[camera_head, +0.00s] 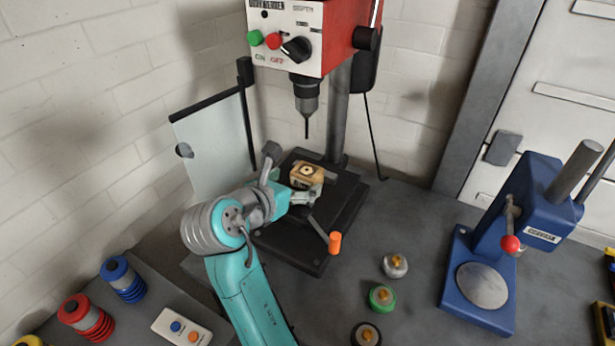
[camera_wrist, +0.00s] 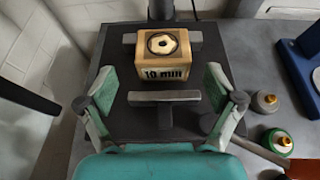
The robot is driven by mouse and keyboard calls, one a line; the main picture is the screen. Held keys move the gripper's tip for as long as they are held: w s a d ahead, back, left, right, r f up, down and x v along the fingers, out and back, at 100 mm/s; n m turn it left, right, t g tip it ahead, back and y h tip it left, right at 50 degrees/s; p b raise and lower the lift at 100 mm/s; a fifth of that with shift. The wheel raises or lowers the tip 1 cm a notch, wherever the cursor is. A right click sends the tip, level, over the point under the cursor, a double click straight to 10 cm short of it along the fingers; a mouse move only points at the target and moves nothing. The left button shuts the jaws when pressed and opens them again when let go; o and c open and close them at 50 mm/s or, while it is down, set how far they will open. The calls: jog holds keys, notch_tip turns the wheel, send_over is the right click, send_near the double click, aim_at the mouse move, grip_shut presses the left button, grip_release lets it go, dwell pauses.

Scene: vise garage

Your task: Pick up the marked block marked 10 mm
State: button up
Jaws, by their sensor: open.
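The wooden block marked 10 mm (camera_wrist: 164,60) sits on the black drill press table between two grey vise jaws. Its label faces the wrist camera and a dark ring with a pale centre shows on its top. In the head view the block (camera_head: 307,175) is under the drill chuck. My gripper (camera_wrist: 166,92) is open and empty, its two fingers apart on the near side of the block, left and right of the near vise jaw (camera_wrist: 164,97). In the head view my gripper (camera_head: 303,197) is close to the block and partly hides the vise.
The drill bit (camera_head: 307,128) hangs above the block. A vise handle with an orange end (camera_head: 335,243) sticks out at the near right. Several round weights, one green (camera_head: 382,297), stand on the bench. A blue press (camera_head: 490,265) is at right, a clear shield (camera_head: 212,145) at left.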

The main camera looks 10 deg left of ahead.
aim_at(301, 179)
jog(key=shift+x, duration=2.55)
jog(key=shift+d, duration=0.2)
jog(key=c, duration=1.3)
